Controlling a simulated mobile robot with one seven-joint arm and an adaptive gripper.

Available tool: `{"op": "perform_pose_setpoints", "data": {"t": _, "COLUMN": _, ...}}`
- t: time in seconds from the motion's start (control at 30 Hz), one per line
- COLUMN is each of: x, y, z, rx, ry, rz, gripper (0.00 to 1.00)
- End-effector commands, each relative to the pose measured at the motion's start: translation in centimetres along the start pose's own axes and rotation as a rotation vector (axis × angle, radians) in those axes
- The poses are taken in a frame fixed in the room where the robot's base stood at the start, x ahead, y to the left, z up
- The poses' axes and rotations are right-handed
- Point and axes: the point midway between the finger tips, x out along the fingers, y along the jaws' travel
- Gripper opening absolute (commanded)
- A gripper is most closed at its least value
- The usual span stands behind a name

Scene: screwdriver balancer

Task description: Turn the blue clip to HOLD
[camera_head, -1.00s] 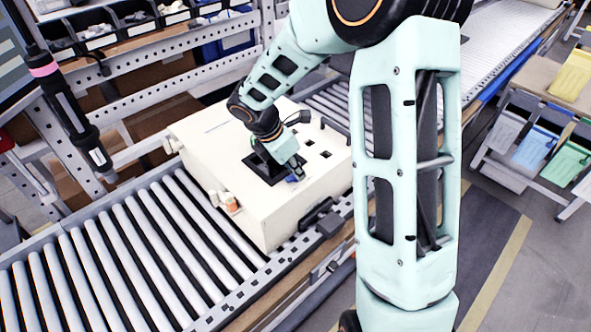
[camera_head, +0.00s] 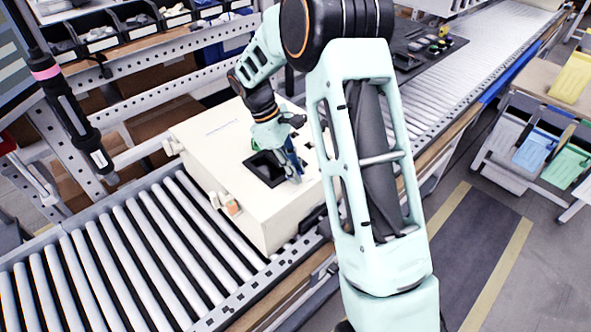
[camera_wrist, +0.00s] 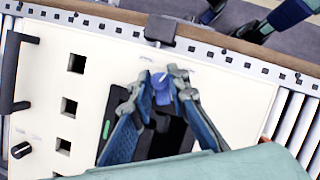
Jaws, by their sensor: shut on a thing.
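The blue clip (camera_wrist: 161,88) is a small knob with a pale line on its top, at the upper edge of a black recessed plate (camera_wrist: 122,98) on the cream box. My gripper (camera_wrist: 160,92) has its two fingers closed against the clip's sides in the wrist view. In the head view my gripper (camera_head: 294,172) reaches down to the black plate (camera_head: 264,168) on the box top and hides the clip. Small lettering lies above the clip in the wrist view, too small to read.
The cream box (camera_head: 215,140) rests on the roller conveyor (camera_head: 120,250). In the wrist view, a black handle (camera_wrist: 10,72), a dark knob (camera_wrist: 21,150) and square holes (camera_wrist: 76,63) lie left of the clip. A hanging screwdriver (camera_head: 72,110) is at the left.

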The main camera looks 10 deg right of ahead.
Motion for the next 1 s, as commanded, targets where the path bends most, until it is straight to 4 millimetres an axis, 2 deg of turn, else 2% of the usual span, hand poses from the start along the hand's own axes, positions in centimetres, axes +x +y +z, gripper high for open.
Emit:
{"op": "perform_pose_setpoints", "data": {"t": 0.43, "x": -0.03, "y": 0.13, "z": -0.16, "rx": 0.238, "ry": 0.004, "rz": -0.098, "gripper": 0.0}}
{"op": "perform_pose_setpoints", "data": {"t": 1.0, "x": -0.04, "y": 0.17, "z": -0.14, "rx": 0.284, "ry": 0.004, "rz": -0.117, "gripper": 0.0}}
